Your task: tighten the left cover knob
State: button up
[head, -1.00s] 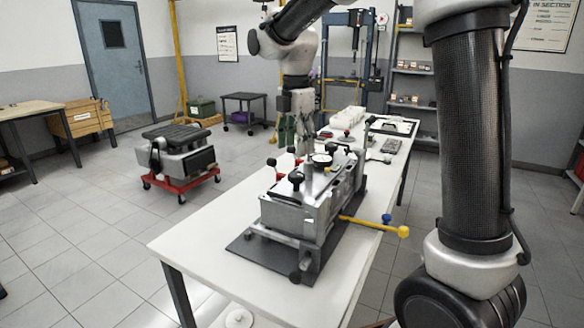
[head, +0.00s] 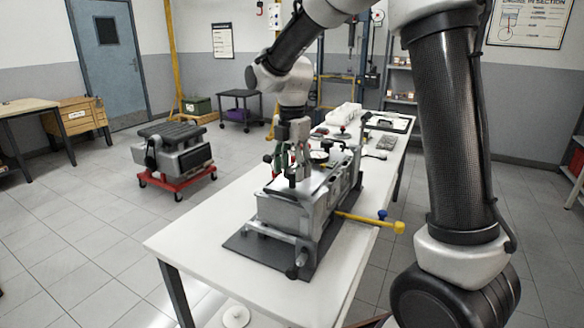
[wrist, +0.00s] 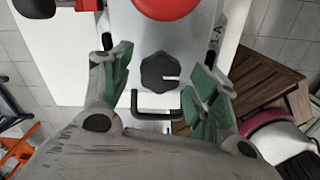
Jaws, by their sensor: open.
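A black lobed knob with a pale index mark (wrist: 160,72) stands on the grey engine cover (wrist: 135,30). In the wrist view it sits between the green pads of my gripper (wrist: 163,90), slightly beyond the fingertips. My gripper is open, with a gap on both sides of the knob. In the head view my gripper (head: 293,161) points down over the near end of the engine block (head: 280,214), just above the black knob (head: 292,180). The fingers partly hide the cover there.
A black bracket handle (wrist: 155,110) lies close to the knob, and a red round part (wrist: 165,8) is on its other side. A dial gauge (head: 319,156) stands behind. A yellow-ended bar (head: 398,227) sticks out right. The white table's (head: 190,244) near left is clear.

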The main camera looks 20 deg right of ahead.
jog(key=shift+c, duration=0.4)
jog(key=c, duration=0.9)
jog(key=shift+c, duration=0.2)
